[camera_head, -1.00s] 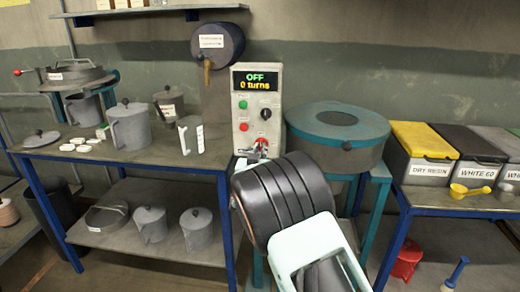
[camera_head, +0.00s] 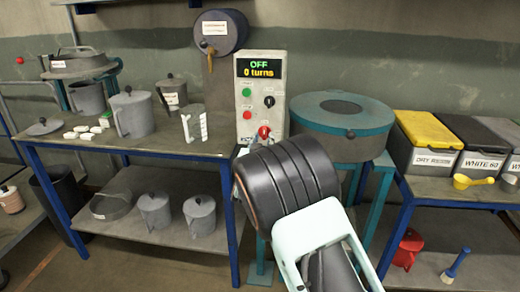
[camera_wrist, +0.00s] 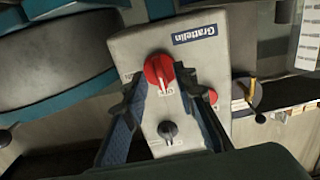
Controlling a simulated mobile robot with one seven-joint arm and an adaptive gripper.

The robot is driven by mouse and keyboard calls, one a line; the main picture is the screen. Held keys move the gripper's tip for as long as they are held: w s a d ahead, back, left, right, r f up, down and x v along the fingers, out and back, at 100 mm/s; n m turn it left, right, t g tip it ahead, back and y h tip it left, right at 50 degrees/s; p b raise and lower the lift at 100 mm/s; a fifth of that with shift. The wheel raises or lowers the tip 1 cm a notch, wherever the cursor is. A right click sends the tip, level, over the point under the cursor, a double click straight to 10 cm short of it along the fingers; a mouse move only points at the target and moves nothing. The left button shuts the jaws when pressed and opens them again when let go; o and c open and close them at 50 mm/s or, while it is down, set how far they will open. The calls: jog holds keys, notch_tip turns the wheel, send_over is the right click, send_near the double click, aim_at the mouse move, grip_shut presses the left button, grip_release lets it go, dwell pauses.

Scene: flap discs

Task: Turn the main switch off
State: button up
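The main switch is a red rotary knob (camera_head: 264,132) low on the grey control panel (camera_head: 256,104). In the wrist view the red knob (camera_wrist: 160,71) has a pale pointer line and sits near the panel's "Grattelin" label. My gripper (camera_wrist: 160,84) has one finger on each side of the knob, apart, with small gaps seeming to show; contact cannot be told. In the head view my arm's dark wrist hides the fingers. The panel's display (camera_head: 260,68) reads "OFF" and "0 turns".
A black knob (camera_wrist: 168,130) and a red button (camera_wrist: 212,97) are close to my fingers. A green button (camera_head: 246,92) is higher on the panel. A round teal-rimmed drum (camera_head: 343,122) stands right of the panel, and a workbench with pots (camera_head: 132,113) stands left.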

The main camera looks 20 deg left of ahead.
jog(key=v, duration=1.1)
jog(key=shift+w, duration=0.1)
